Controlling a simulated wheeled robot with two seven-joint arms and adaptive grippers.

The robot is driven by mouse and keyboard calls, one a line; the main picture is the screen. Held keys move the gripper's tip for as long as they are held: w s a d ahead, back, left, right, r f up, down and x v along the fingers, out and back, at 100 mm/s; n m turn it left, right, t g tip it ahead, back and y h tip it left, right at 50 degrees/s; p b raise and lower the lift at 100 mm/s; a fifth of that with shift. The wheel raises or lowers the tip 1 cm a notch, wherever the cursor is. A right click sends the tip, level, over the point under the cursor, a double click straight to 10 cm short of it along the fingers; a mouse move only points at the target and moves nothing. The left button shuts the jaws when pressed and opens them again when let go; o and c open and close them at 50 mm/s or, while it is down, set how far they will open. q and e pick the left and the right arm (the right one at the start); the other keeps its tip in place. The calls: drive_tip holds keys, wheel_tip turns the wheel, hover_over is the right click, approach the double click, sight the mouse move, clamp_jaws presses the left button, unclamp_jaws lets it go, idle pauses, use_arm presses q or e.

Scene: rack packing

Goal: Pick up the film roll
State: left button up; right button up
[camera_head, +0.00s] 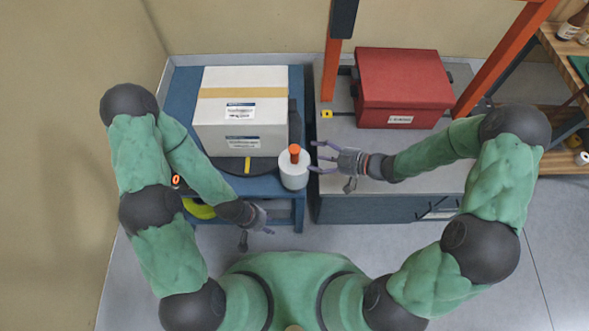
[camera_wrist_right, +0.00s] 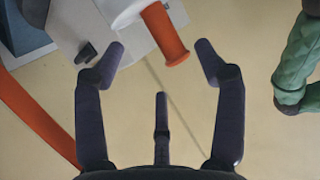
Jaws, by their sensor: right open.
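The film roll (camera_head: 294,173) is a white cylinder with an orange handle on top. It stands upright at the front right corner of the blue table. My right gripper (camera_head: 316,156) is just right of it, open and empty, with its fingers pointing toward it. In the right wrist view, the orange handle (camera_wrist_right: 167,38) shows between and slightly beyond the spread fingertips (camera_wrist_right: 161,47); part of the white roll (camera_wrist_right: 128,14) is cut off at the top edge. My left gripper (camera_head: 262,226) hangs low in front of the blue table, apart from the roll; its fingers are too small to read.
A white carton (camera_head: 241,105) stands on the blue table (camera_head: 183,90), directly behind and left of the roll. A red box (camera_head: 400,85) sits on the grey bench (camera_head: 335,120) at right. Orange posts (camera_head: 331,65) rise there. A narrow gap separates table and bench.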

sight(301, 161)
drive_tip(key=shift+b+x, duration=0.95)
drive_tip(key=shift+x, duration=2.1)
drive_tip(key=shift+r, duration=0.25)
clamp_jaws()
drive_tip(key=shift+r, duration=0.15)
